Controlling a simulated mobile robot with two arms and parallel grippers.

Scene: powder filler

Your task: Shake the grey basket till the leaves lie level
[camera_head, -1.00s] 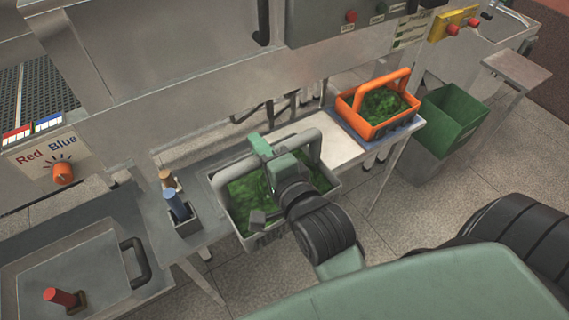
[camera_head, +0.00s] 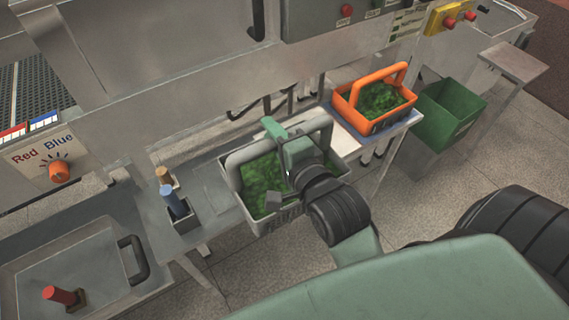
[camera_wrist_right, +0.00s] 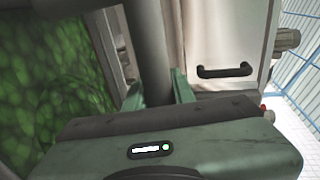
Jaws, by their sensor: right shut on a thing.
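The grey basket (camera_head: 338,161) holds green leaves (camera_head: 262,176) and is at the middle of the head view, over the steel shelf. My right gripper (camera_head: 278,134) is shut on the basket's grey handle (camera_head: 240,156). In the right wrist view the handle (camera_wrist_right: 150,50) runs between the two fingers, and leaves (camera_wrist_right: 50,75) fill the left side. My gripper and arm hide part of the leaves, so I cannot tell whether they lie level throughout. I cannot tell whether the basket touches the shelf. My left gripper is out of view.
An orange basket (camera_head: 346,112) with leaves stands to the right on the shelf. A green bin (camera_head: 447,118) is on the floor beyond it. The steel machine wall (camera_head: 190,95) is behind.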

